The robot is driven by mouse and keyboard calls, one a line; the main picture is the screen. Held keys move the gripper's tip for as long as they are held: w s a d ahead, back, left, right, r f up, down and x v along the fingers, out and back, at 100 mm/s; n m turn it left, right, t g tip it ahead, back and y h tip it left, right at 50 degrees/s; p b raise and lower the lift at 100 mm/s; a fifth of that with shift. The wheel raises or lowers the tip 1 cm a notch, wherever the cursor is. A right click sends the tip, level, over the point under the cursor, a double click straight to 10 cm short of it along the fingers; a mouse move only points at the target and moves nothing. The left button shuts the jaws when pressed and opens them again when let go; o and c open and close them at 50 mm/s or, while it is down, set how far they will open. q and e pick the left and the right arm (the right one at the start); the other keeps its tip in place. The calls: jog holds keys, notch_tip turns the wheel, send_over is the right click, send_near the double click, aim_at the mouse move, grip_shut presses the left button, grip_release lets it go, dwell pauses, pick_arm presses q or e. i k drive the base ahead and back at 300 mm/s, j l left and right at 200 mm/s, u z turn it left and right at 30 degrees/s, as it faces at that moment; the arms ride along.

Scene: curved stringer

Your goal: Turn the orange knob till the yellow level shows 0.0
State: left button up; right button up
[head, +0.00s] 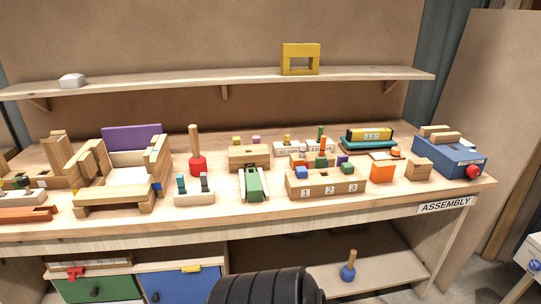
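The yellow level (356,136) lies on a teal-green base (350,147) at the back right of the workbench. A small display (371,136) on the level carries dark digits, too small to read surely; they look like 1.5. A small orange piece (396,153), which looks like the orange knob, sits at the right front of the teal base. I cannot tell how it is turned. Neither of my grippers is in view, and nothing of mine touches the level or the knob.
An orange block (382,172) and a numbered wooden block stand (326,188) stand in front of the level. A blue box with a red knob (448,158) is to its right. A shelf (220,81) runs above. My black ribbed part fills the bottom centre.

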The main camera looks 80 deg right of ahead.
aim_at(394, 151)
jog(key=z, duration=3.7)
